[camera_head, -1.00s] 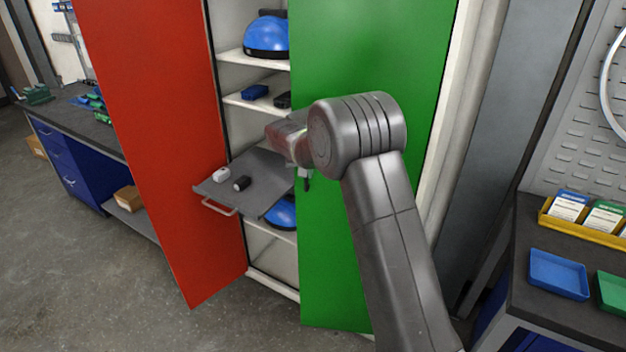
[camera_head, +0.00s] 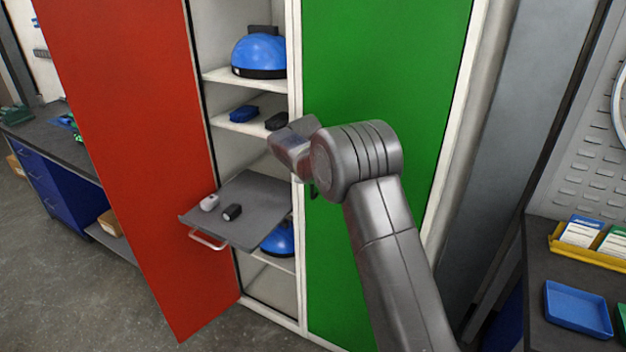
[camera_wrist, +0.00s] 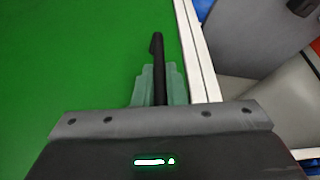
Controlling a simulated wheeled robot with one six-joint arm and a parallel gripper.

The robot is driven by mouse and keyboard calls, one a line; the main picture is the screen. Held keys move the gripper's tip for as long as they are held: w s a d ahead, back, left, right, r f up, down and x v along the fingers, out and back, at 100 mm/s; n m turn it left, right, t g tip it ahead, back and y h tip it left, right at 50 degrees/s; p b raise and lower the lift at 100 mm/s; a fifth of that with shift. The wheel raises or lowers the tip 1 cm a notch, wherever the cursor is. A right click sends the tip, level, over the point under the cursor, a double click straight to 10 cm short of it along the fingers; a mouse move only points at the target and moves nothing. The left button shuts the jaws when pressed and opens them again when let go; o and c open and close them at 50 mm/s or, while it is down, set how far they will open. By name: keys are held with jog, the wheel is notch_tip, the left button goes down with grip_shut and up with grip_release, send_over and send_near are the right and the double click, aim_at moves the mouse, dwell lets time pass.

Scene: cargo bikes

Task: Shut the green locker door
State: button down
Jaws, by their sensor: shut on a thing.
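The green locker door (camera_head: 375,75) stands on the right of the locker. In the head view its left edge lies along the white centre post (camera_head: 294,60), and it looks flush with the frame. My gripper (camera_wrist: 158,90) is shut on the door's black handle (camera_wrist: 157,55), with a pale green finger on each side of it. The green door also fills the left of the wrist view (camera_wrist: 70,60), with the white post beside its edge. In the head view my wrist and arm hide the handle and the fingertips.
The red door (camera_head: 125,150) stands open at left. A grey pull-out shelf (camera_head: 262,190) juts from the open compartment, with a white and a black item on it, close to my gripper. Blue helmets sit inside. A workbench (camera_head: 540,290) with trays is at right.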

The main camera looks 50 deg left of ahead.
jog(key=shift+w+a+r, duration=0.15)
jog(key=shift+r, duration=0.1)
jog(key=c, duration=1.6)
grip_release()
jog(key=shift+w+f, duration=0.1)
jog(key=shift+o, duration=0.5)
jog(key=shift+f, duration=0.15)
